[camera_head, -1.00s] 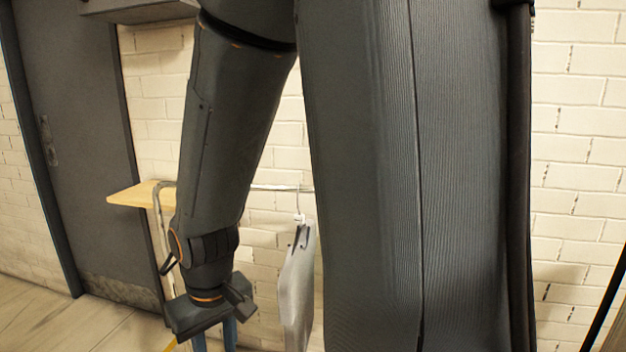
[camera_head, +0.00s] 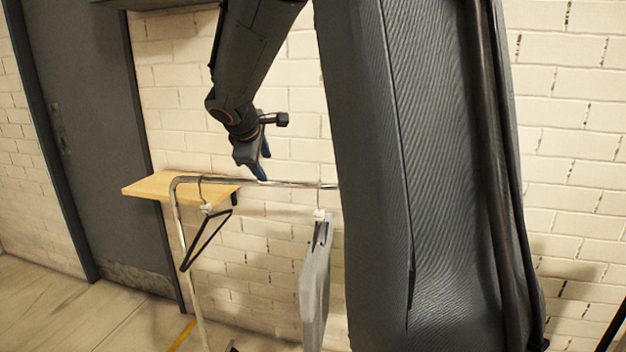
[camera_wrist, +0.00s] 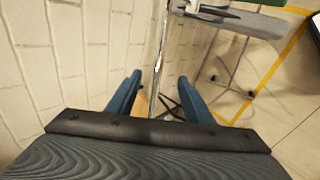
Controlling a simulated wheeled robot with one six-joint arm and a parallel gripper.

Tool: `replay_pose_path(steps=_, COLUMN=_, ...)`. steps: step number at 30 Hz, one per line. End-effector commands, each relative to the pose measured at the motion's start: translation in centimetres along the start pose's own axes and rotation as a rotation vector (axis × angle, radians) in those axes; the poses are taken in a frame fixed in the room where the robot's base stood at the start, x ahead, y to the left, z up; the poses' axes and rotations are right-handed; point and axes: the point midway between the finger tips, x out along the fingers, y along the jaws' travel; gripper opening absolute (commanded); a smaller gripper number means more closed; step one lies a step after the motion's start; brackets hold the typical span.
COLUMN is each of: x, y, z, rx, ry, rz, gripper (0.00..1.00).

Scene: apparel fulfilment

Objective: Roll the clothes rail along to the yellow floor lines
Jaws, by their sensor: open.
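The clothes rail is a chrome frame (camera_head: 300,184) by the wall, with its bent left upright (camera_head: 185,262) in view. A bare black hanger (camera_head: 207,240) and a grey garment (camera_head: 315,280) hang from it. My gripper (camera_head: 262,165) is open at the top bar, left of the garment. In the wrist view, the bar (camera_wrist: 159,45) runs between the two blue fingers of my gripper (camera_wrist: 160,78), with gaps beside it. A yellow floor line (camera_head: 182,336) shows at the lower left, and yellow lines (camera_wrist: 284,54) show in the wrist view. My own body hides the rail's right end.
A pale wooden board (camera_head: 152,189) is at the rail's left end. A dark grey door (camera_head: 80,130) stands at the left in the white brick wall (camera_head: 570,150). Bare floor (camera_head: 60,310) lies in front of the door.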

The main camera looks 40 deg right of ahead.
Motion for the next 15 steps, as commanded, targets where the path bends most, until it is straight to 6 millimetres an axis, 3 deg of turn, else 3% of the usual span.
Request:
replay_pose_path(steps=5, x=1.4, y=0.2, z=-0.1, rx=-0.009, ry=-0.001, rz=0.007, gripper=0.47)
replay_pose_path(steps=15, x=6.7, y=0.1, z=-0.1, rx=-0.007, ry=-0.001, rz=0.005, gripper=0.47)
